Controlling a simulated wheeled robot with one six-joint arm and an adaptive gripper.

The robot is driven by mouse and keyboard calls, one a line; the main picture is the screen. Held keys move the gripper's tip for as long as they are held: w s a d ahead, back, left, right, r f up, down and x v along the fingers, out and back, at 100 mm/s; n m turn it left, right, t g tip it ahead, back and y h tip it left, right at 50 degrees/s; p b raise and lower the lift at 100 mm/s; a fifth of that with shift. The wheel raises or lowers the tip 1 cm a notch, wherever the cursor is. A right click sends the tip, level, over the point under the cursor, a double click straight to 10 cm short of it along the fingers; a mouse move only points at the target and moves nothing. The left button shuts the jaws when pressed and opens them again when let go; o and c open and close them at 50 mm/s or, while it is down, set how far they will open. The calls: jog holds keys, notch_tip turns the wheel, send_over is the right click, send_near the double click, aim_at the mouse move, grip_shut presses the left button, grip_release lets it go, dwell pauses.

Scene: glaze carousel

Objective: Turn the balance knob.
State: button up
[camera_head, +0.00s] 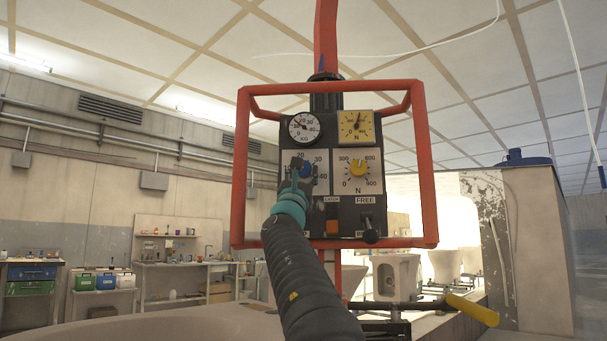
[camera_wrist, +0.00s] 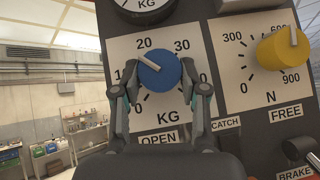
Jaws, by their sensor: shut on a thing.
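A dark control box (camera_head: 345,202) hangs inside a red tube frame (camera_head: 240,160). The blue knob (camera_wrist: 158,72) sits on a white KG dial (camera_wrist: 128,46). Its white pointer line points up and left, between 10 and 20. My gripper (camera_wrist: 160,78) has one finger on each side of the blue knob and is shut on it. In the head view my gripper (camera_head: 297,182) covers part of the blue knob (camera_head: 307,170) from the lower left. A yellow knob (camera_wrist: 284,48) sits on the N dial to the right, apart from my fingers.
Above the knobs are a white KG gauge (camera_head: 303,128) and a yellow N gauge (camera_head: 356,127). Below are an orange catch switch (camera_head: 332,226) and a black brake lever (camera_head: 371,232). A yellow-gripped handle (camera_head: 472,310) sticks out at the lower right.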

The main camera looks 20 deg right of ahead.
jog(key=shift+r+m, duration=0.1)
jog(key=shift+m, duration=0.2)
jog(key=m+g+h+p, duration=0.1)
jog(key=m+g, duration=0.1)
jog(key=m+g+h+p, duration=0.1)
jog(key=m+g+h, duration=0.1)
jog(key=shift+w+a+r+m+p, duration=0.1)
jog(key=shift+w+a+m+p, duration=0.1)
jog(key=shift+m+p, duration=0.2)
jog(key=shift+m+g+h+p, duration=0.3)
jog(key=shift+m+g+h, duration=0.5)
jog(key=shift+m+g, duration=1.9)
jog(key=shift+m, duration=0.5)
jog(key=o, duration=1.1)
jog(key=shift+o, duration=0.2)
jog(key=shift+a, duration=0.1)
jog(key=v, duration=1.2)
